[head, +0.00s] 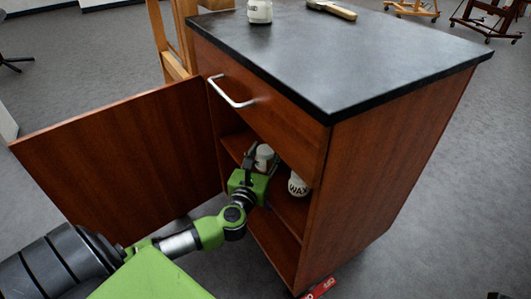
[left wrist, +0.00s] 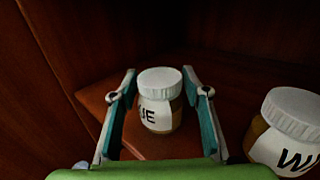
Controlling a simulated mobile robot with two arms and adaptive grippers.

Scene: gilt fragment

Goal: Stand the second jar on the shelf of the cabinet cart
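The cabinet cart (head: 365,160) stands with its door (head: 120,155) open to the left. My left gripper (head: 261,163) reaches into the opening above the shelf (head: 291,211). It also shows in the left wrist view (left wrist: 159,78), its fingers apart on both sides of a white-lidded jar (left wrist: 155,115) with a label ending in "UE". Narrow gaps show between jar and fingers. This jar (head: 264,153) looks upright on the shelf. A jar marked "WAX" (head: 298,185) stands to its right, also seen in the left wrist view (left wrist: 292,120). My right gripper is not in view.
Another white-lidded jar (head: 259,12) and a wooden-handled tool (head: 332,10) are on the dark cart top (head: 340,60). A closed drawer with a metal handle (head: 231,92) is above the opening. The open door stands beside my left arm.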

